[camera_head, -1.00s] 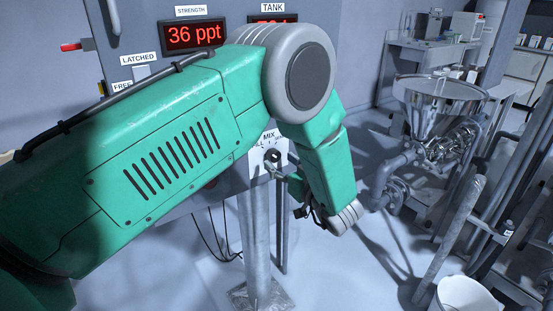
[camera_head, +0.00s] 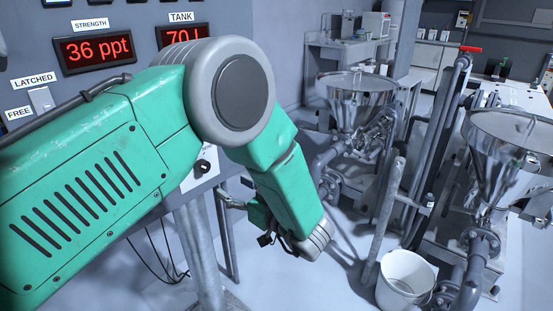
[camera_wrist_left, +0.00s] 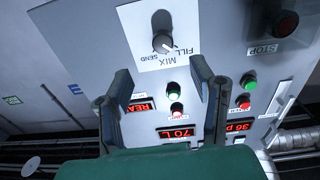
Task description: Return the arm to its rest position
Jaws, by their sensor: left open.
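My left arm (camera_head: 230,95), green with grey joints, crosses the left half of the head view, bent at the elbow. My left gripper (camera_head: 232,202) is mostly hidden behind the forearm, in front of the grey control panel (camera_head: 150,215). In the left wrist view the two dark fingers of my left gripper (camera_wrist_left: 160,68) stand apart with nothing between them. Beyond them is the panel's black selector knob (camera_wrist_left: 162,42) on a white plate marked FILL, MIX and SEND. The knob looks apart from the fingers. My right gripper is not in view.
The panel bears red displays, including the strength display (camera_head: 94,47) reading 36 ppt. Steel hoppers stand at the middle (camera_head: 357,92) and right (camera_head: 510,130) with pipes around them. A white bucket (camera_head: 405,280) is on the floor. Some floor below the forearm is clear.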

